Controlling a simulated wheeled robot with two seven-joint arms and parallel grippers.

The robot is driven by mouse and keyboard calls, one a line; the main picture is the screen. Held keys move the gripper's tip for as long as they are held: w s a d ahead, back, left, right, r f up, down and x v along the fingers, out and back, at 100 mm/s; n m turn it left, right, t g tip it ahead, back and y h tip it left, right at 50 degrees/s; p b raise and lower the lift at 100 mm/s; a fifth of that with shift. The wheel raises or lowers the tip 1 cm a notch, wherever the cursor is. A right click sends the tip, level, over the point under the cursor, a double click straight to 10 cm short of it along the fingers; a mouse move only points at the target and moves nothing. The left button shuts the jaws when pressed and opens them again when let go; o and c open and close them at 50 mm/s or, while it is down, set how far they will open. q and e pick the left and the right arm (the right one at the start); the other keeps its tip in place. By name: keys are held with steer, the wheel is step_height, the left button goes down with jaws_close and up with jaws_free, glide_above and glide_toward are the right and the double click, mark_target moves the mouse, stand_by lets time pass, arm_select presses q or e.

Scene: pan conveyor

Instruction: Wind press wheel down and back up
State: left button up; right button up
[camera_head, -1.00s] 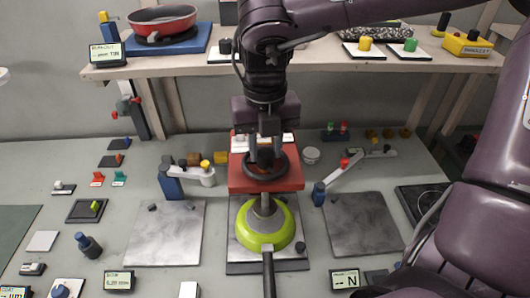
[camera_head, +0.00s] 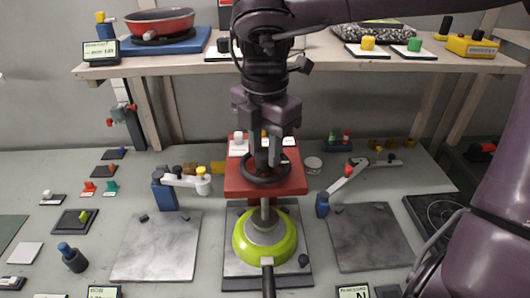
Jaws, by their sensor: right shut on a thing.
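The press wheel, a black ring (camera_head: 265,180), lies flat at the front of the red press head (camera_head: 294,187). My right gripper (camera_head: 268,160) points down from above at the wheel and is shut on it; the exact contact is partly hidden by the fingers. Below the wheel, the grey press stem (camera_head: 265,212) reaches down to a green pan (camera_head: 287,243), whose dark handle (camera_head: 268,280) points toward me. The pan sits on the dark grey press base plate (camera_head: 232,270). My left gripper is not in view.
A grey metal plate lies on each side, left (camera_head: 155,247) and right (camera_head: 370,240). A white arm on a blue post (camera_head: 163,195) stands left of the press, another (camera_head: 322,203) right. The wooden shelf (camera_head: 180,68) behind holds a red pan (camera_head: 160,21).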

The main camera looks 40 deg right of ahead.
steer(key=m+b, duration=0.2)
steer(key=m, duration=0.2)
steer(key=shift+m, duration=0.3)
steer(key=m+b, duration=0.2)
steer(key=m, duration=0.2)
steer(key=shift+m, duration=0.3)
steer(key=m+b, duration=0.1)
steer(key=m, duration=0.2)
steer(key=shift+m, duration=0.3)
steer(key=shift+m+b, duration=0.4)
steer(key=shift+m, duration=0.8)
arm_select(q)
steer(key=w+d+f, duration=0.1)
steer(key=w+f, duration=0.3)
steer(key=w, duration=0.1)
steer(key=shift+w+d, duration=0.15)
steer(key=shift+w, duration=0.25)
arm_select(e)
steer(key=shift+r+m, duration=0.1)
steer(key=shift+m, duration=1)
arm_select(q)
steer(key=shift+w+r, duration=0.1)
arm_select(e)
steer(key=o, duration=1)
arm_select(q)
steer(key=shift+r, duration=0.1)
